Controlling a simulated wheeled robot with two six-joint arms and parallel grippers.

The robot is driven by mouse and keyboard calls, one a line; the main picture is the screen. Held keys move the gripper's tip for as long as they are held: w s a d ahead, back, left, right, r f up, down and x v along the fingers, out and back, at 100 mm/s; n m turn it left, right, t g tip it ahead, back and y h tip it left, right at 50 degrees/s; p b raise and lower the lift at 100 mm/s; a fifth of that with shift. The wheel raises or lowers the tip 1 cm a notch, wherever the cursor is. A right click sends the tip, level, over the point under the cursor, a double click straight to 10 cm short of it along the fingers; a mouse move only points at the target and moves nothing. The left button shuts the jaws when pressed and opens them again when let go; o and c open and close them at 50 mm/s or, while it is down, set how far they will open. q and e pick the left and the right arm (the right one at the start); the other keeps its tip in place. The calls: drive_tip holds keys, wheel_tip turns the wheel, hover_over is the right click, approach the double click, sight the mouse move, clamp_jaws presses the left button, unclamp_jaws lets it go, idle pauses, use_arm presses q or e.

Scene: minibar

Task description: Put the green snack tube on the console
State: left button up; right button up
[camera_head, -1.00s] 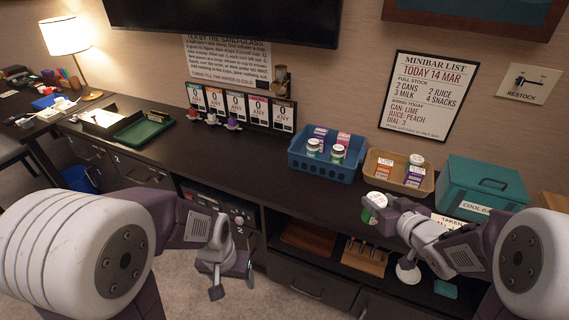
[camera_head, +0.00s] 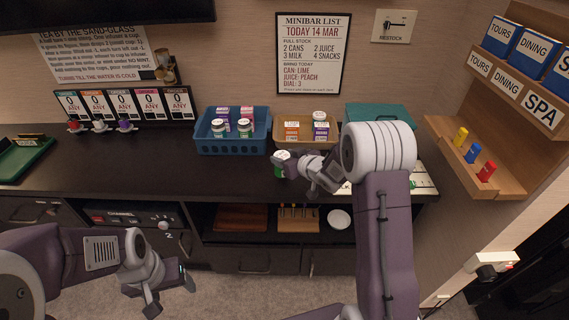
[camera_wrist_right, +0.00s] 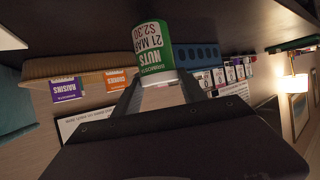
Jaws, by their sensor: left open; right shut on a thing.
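The green snack tube (camera_head: 280,165), white with a green band, is partly hidden by my right gripper (camera_head: 304,172) in the head view. In the right wrist view the tube (camera_wrist_right: 152,52) reads "NUTS" upside down, and my right gripper (camera_wrist_right: 160,92) is shut on it. It is over the dark counter-like console (camera_head: 150,170), in front of the tan basket; I cannot tell if it touches the top. My left gripper (camera_head: 171,295) is open and empty, low in front of the console.
A blue basket (camera_head: 232,144) and a tan basket (camera_head: 305,145) hold small containers at the back. A teal box (camera_head: 380,112) stands right of them, partly behind my right arm. A wooden rack (camera_head: 470,160) is on the right wall.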

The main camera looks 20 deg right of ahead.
wheel_tip(320, 180, down, 2)
drive_tip(key=shift+f, duration=0.1)
use_arm(q)
drive_tip(key=shift+f, duration=0.4)
use_arm(e)
drive_tip(key=o, duration=1.4)
drive_tip(key=shift+f, duration=0.1)
use_arm(q)
drive_tip(key=shift+f, duration=0.1)
